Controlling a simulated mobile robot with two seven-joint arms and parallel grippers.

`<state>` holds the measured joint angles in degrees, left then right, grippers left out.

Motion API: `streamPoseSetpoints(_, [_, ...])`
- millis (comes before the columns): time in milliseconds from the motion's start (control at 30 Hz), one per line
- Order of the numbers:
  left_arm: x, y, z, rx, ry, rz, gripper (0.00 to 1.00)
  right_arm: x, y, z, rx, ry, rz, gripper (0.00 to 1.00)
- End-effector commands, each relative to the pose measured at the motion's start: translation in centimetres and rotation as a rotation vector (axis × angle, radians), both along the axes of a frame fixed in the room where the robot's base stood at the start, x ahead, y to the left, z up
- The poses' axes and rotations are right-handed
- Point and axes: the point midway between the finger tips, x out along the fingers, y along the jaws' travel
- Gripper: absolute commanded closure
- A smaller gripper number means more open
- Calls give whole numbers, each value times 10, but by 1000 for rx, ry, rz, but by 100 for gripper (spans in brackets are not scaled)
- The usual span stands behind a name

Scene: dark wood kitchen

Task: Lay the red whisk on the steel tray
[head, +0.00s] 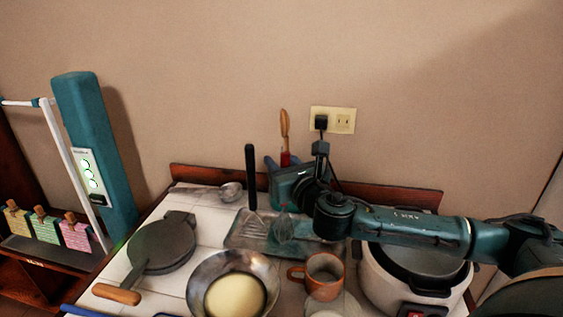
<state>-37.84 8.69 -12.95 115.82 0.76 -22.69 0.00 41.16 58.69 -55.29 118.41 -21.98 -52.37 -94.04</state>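The red whisk (285,158) is upright, with a tan handle above a red section and its wire head showing below my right gripper. My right gripper (285,183) comes in from the right and appears shut on the whisk's middle; its fingertips are partly hidden by its own body. The steel tray (236,240) lies on the tiled counter below. The wire head overlaps the tray in the picture; I cannot tell whether they touch. My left gripper is not in view.
A black-handled spatula (250,180) stands upright over the tray's left part. In front are a pan with batter (205,272), an orange mug (318,287) and a rice cooker (400,290). A round iron (160,243) and a ladle (231,192) are left. A wall outlet (343,121) is behind.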

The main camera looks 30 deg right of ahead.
Motion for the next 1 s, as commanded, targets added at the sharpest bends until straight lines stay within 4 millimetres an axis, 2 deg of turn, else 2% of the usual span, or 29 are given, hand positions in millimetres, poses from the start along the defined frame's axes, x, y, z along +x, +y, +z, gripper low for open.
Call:
streamPoseSetpoints(100, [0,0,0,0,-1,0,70,0,0,0,0,0,0,60])
streamPoseSetpoints(433, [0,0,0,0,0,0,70,-4,-1,3,-2,0,0,60])
streamPoseSetpoints(567, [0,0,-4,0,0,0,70,-25,0,2,-2,1,1,60])
streamPoseSetpoints(800, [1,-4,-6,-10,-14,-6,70,-79,1,1,-3,1,2,60])
streamPoseSetpoints(1000, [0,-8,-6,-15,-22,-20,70,-109,1,3,-2,1,0,60])
